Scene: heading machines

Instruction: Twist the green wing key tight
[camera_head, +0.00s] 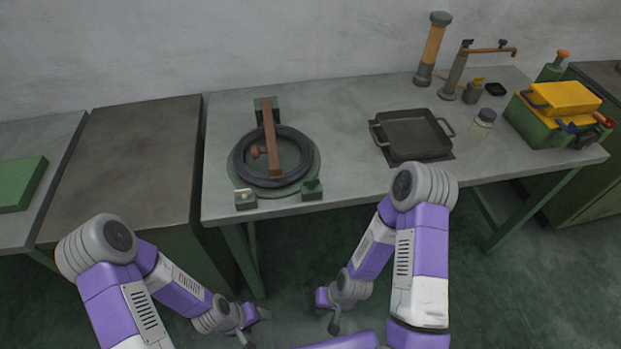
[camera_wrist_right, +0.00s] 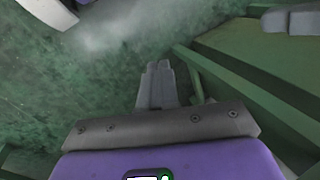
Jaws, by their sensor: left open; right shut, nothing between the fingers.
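A round fixture (camera_head: 312,160) holds a black ring (camera_head: 242,160) on the bench, with a brown bar (camera_head: 270,140) across it. At its front right is a small green block (camera_head: 312,195) with the green wing key (camera_head: 312,184) on top; the key is too small to judge its turn. A similar block (camera_head: 245,203) with a pale key (camera_head: 243,191) stands at the front left. My left gripper (camera_head: 257,326) is open and empty, low in front of the bench. My right gripper (camera_head: 334,326) is also below bench height, shut and empty; its closed fingers show in the right wrist view (camera_wrist_right: 157,82).
A black square pan (camera_head: 415,134) sits right of the fixture, with a jar (camera_head: 483,122) beyond. A tap-like stand (camera_head: 455,80), an orange column (camera_head: 432,50) and a yellow-topped green box (camera_head: 560,98) are farther right. The bench's front edge (camera_head: 365,198) lies between my grippers and the fixture.

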